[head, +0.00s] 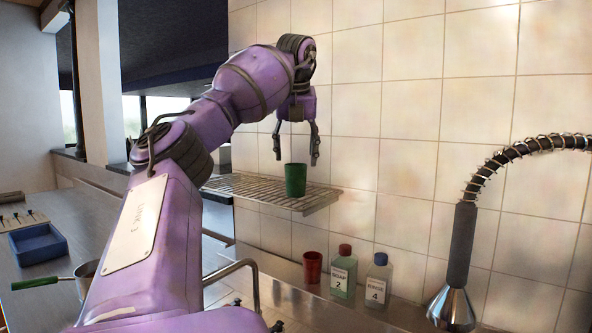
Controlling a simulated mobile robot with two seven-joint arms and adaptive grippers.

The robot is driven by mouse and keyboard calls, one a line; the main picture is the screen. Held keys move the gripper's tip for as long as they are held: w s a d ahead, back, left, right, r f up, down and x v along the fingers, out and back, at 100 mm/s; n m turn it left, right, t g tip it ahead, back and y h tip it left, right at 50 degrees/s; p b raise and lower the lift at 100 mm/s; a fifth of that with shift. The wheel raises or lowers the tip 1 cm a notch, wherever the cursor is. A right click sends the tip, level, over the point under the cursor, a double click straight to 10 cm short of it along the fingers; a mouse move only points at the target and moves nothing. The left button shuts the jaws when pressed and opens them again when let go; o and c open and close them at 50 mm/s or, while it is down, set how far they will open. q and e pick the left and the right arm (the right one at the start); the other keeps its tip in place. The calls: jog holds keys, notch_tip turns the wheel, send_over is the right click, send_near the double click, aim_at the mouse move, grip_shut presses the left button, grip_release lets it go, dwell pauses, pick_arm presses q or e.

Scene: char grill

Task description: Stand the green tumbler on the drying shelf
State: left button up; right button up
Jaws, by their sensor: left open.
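The green tumbler (295,181) stands upright on the wire drying shelf (250,187), which is fixed to the tiled wall. It is near the shelf's right part. My left gripper (296,160) is above it, pointing down, with its two fingers spread wide. The fingertips are at about the height of the tumbler's rim, one on each side, and appear apart from it. My left arm hides the left end of the shelf. My right gripper is not in view.
Below the shelf stand a red tumbler (312,267), a soap bottle (343,272) and a rinse bottle (378,280). A sprayer hose (462,235) hangs at the right. A blue tray (38,244) and a green-handled pan (86,272) are at the left.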

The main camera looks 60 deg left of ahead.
pick_arm(q)
jog(key=shift+v, duration=2)
